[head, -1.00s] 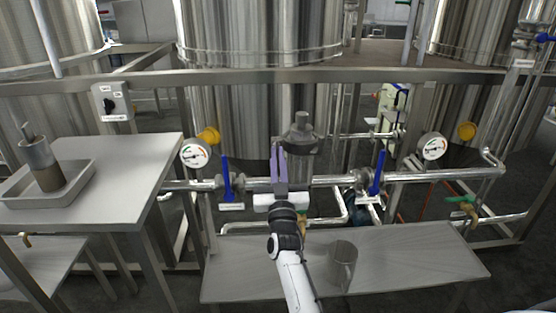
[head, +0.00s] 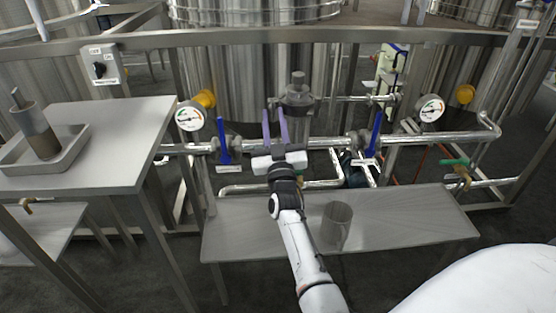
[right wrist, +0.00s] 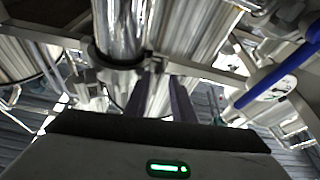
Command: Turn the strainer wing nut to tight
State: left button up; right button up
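The strainer (head: 297,103) is a grey metal body on the pipe line, between two blue-handled valves in the head view. A narrower knob-like top (head: 298,78) stands on it; the wing nut's wings and how tight it is cannot be made out. My right gripper (head: 274,112) points up and away, just left of the strainer. Its two purple-grey fingers are apart with nothing seen between them. In the right wrist view, the fingers (right wrist: 163,85) stand apart below a shiny vertical cylinder with a dark collar (right wrist: 118,58). My left gripper is not in view.
Blue valve levers stand left (head: 222,142) and right (head: 375,135) of the strainer, beside gauges (head: 190,116). A side table (head: 120,140) holds a tray (head: 75,150).

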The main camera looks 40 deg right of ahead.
jog(key=n+y+p, duration=0.1)
jog(key=n+p, duration=0.1)
jog(key=n, duration=0.1)
jog(key=r+n+y+p, duration=0.1)
jog(key=n+y, duration=0.1)
jog(key=n, duration=0.2)
jog(key=d+n+y+p, duration=0.1)
jog(key=n+y+p, duration=0.1)
jog(key=n, duration=0.2)
jog(key=shift+s+r+t+p, duration=0.3)
jog(key=n+y+p, duration=0.1)
jog(key=n+p, duration=0.1)
jog(key=n, duration=0.1)
jog(key=n+g+y+p, duration=0.1)
jog(key=n+p, duration=0.1)
jog(key=p, duration=0.1)
jog(key=n+g+y+p, duration=0.1)
jog(key=n+p, duration=0.2)
jog(key=shift+r+n, duration=0.25)
jog(key=shift+n, duration=0.05)
jog(key=s+a+f, duration=0.2)
jog(key=s, duration=0.9)
jog(key=s+a+f+m+g+y+b, duration=0.2)
jog(key=s+a+f+m+g, duration=0.3)
jog(key=s+a+f+m, duration=0.3)
jog(key=shift+s+a+f+g+y+b, duration=0.3)
jog(key=shift+s+a+f+b, duration=0.35)
jog(key=shift+s+a+f, duration=1.7)
